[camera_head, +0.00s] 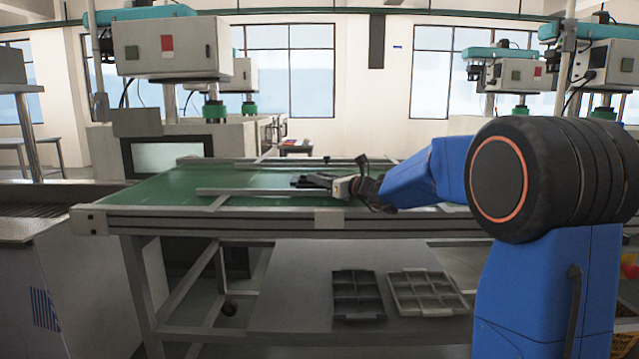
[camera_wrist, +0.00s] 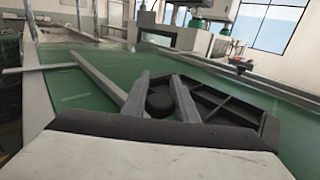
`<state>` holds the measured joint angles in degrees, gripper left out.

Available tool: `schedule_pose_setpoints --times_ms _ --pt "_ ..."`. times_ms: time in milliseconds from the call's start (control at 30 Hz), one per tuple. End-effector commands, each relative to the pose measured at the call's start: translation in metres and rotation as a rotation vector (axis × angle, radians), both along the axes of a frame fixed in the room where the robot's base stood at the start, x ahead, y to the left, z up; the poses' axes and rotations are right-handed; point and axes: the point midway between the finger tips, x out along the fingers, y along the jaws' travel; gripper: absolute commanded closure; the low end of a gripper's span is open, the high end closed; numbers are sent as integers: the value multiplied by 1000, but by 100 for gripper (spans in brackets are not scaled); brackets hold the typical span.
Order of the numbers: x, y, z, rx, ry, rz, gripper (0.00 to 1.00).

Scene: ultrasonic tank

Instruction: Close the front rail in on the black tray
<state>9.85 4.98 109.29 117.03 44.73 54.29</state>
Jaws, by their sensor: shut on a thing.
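The front rail (camera_head: 245,191) is a long pale grey bar lying along the near side of the green belt; it also shows in the wrist view (camera_wrist: 97,77), running away from my fingers. My gripper (camera_head: 345,186) is low over the belt at the rail's right part. In the wrist view my fingers (camera_wrist: 163,92) are shut around a dark round knob (camera_wrist: 160,103), which seems to belong to the rail. The black tray (camera_wrist: 232,112), with several compartments, lies right of the rail there. My fingers hide its near-left part and whether the rail touches it.
A thin cross rod (camera_wrist: 38,68) reaches from the belt's side to the rail. A far rail with a dark clamp (camera_wrist: 241,64) runs along the other side. A second black tray (camera_head: 358,270) and a grey tray (camera_head: 428,272) lie on the lower shelf.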

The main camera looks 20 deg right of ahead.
Motion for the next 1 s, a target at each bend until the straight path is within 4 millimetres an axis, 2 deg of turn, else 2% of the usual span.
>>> schedule_pose_setpoints --times_ms 100,233,633,667,700,733,1000 --pt "20 -6 0 0 -1 -1 100" --pt "34 -10 0 1 -2 -1 100" --pt "40 -13 1 1 -3 -3 100" --pt "40 -13 1 1 -3 -3 69" --pt "40 -13 1 1 -2 -3 60" --pt "40 -13 1 1 -2 -3 56" --pt "39 -12 1 0 -1 -1 56"
